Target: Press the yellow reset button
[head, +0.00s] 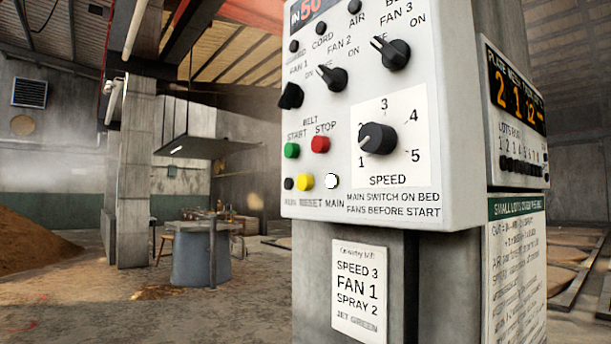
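The yellow reset button (305,182) is on the lower left of a white control panel (450,150), above the label "RESET". A small black button (289,184) is to its left and a white round button or lamp (331,181) is to its right, above the label "MAIN". The green start button (292,150) and the red stop button (320,144) sit just above. Neither of my grippers shows in the head view. Nothing covers the yellow button.
The panel is mounted on a grey post (310,260) with a printed card (359,290) below it. Black fan knobs (332,78) and a speed dial (378,138) are above and right of the buttons. Open floor (220,315) lies left, with a grain pile (35,240) and a blue-grey tub (195,260).

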